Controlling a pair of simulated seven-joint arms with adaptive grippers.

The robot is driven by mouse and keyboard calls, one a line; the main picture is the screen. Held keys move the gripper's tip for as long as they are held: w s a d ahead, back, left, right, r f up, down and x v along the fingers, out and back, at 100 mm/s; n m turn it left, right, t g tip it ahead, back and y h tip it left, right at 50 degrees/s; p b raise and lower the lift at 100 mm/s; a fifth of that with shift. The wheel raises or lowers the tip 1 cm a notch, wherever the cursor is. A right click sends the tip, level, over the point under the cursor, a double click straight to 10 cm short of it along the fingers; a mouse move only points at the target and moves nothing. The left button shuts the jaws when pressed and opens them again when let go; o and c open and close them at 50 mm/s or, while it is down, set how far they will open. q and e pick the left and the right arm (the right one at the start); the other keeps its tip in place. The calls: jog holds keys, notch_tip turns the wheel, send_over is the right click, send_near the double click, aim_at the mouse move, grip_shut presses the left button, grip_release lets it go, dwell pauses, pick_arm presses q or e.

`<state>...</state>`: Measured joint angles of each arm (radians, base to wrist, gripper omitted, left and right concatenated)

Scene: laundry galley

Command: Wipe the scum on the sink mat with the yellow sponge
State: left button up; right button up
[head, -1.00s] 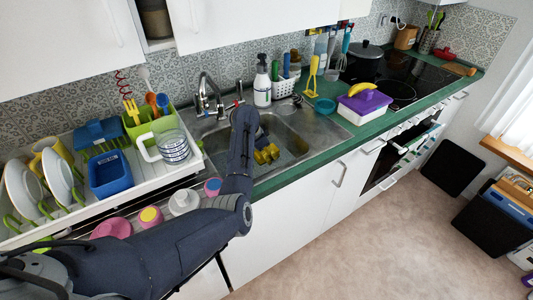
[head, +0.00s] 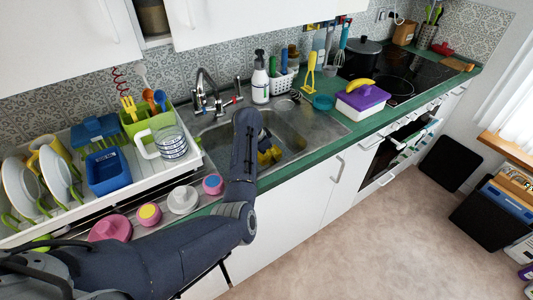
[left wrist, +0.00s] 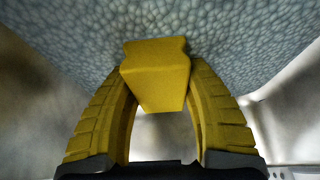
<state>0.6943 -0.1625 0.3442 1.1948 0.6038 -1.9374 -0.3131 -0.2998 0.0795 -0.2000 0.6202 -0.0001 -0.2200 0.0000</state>
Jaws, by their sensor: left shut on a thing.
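My left gripper (head: 269,157) reaches down into the sink in the head view, with its yellow fingers low in the basin. In the left wrist view my left gripper (left wrist: 157,72) is shut on the yellow sponge (left wrist: 155,88), a block held between the fingertips. The sponge's far end is at or close to the pebbled grey-blue sink mat (left wrist: 240,40); I cannot tell whether they touch. In the head view my arm hides part of the basin, and I cannot tell sponge from fingers there. I cannot make out scum on the mat. My right gripper is not in view.
The metal sink (head: 325,127) has a faucet (head: 205,90) behind it. A dish rack (head: 190,165) with plates and a glass jug (head: 170,143) stands to its left. Cups line the front edge. A soap bottle (head: 260,80) and a purple-lidded box (head: 362,100) stand nearby.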

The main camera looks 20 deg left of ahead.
pick_arm(q)
jog(key=shift+s+d, duration=0.2)
jog(key=shift+d, duration=0.05)
jog(key=shift+s, duration=0.1)
